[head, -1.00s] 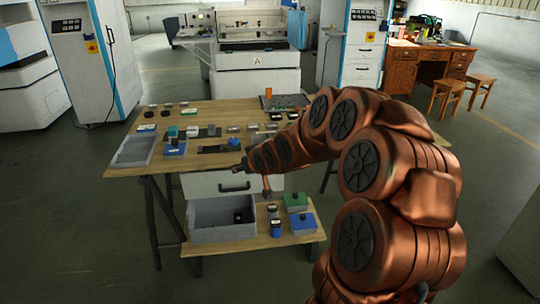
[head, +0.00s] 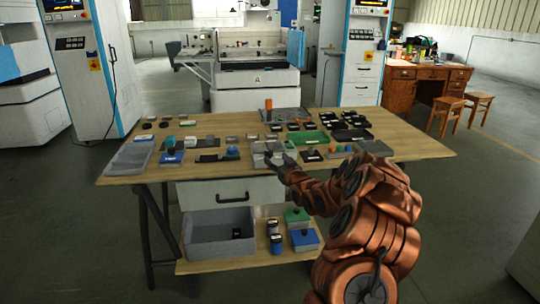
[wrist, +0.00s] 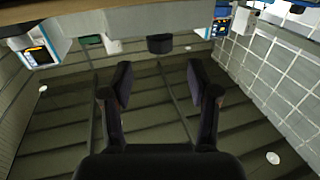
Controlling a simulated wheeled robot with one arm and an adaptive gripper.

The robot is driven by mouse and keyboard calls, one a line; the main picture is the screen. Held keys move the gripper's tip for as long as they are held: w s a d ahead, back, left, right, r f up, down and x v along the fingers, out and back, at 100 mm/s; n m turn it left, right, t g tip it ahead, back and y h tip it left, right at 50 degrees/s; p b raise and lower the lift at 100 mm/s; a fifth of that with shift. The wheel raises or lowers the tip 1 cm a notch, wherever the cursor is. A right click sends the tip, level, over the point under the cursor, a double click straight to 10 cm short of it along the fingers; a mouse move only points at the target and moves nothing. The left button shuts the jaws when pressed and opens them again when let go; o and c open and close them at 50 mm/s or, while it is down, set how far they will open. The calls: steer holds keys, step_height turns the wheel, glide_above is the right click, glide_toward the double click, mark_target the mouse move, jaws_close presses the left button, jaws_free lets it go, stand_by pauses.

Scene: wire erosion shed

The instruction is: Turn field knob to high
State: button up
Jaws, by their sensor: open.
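My gripper (head: 281,161) is at the front edge of the workbench (head: 400,143), in front of a grey device (head: 262,147). In the wrist view my gripper (wrist: 160,85) is open, with nothing between its fingers. That view looks upside down. A short dark round piece (wrist: 160,43), which may be a knob, stands out from the bench side at the top, beyond the fingertips and roughly midway between them. No label or scale can be read, so I cannot tell which part is the field knob or where it points.
The bench holds many small items, including a grey tray (head: 131,157), a blue box (head: 172,157), an orange cylinder (head: 268,104) and a green plate (head: 308,138). A grey bin (head: 205,238) and a green box (head: 297,215) are on the shelf below. The floor at left is open.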

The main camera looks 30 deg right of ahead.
mark_target(271, 154)
steer(key=shift+w+d, duration=0.25)
steer(key=shift+w, duration=1.35)
steer(key=shift+w+d, duration=0.2)
steer(key=shift+w, duration=1.35)
jaws_close()
